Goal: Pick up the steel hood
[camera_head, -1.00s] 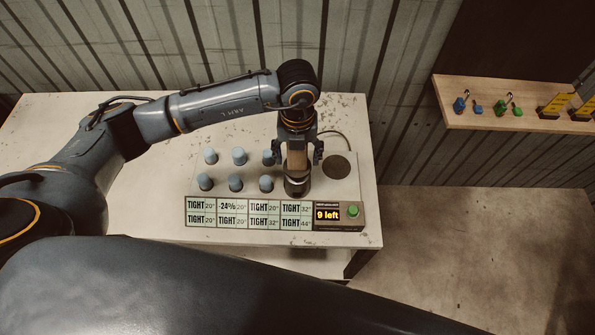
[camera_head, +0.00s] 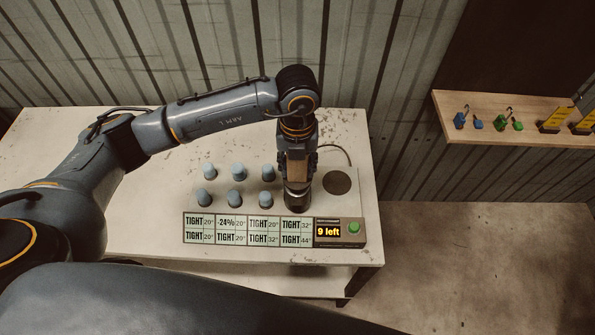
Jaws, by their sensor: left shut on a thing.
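The steel hood (camera_head: 297,198) is a dark, short cylinder standing upright at the front right of the pale board on the table. My left gripper (camera_head: 297,178) points straight down over it and is shut on it. The fingers cover the hood's upper part, and only its lower body shows. Whether it has left the board cannot be told. My right gripper is not in view.
Several blue-grey caps (camera_head: 238,172) stand in two rows left of the hood. A dark round disc (camera_head: 337,182) lies to its right. A wall shelf (camera_head: 480,133) holds small tools.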

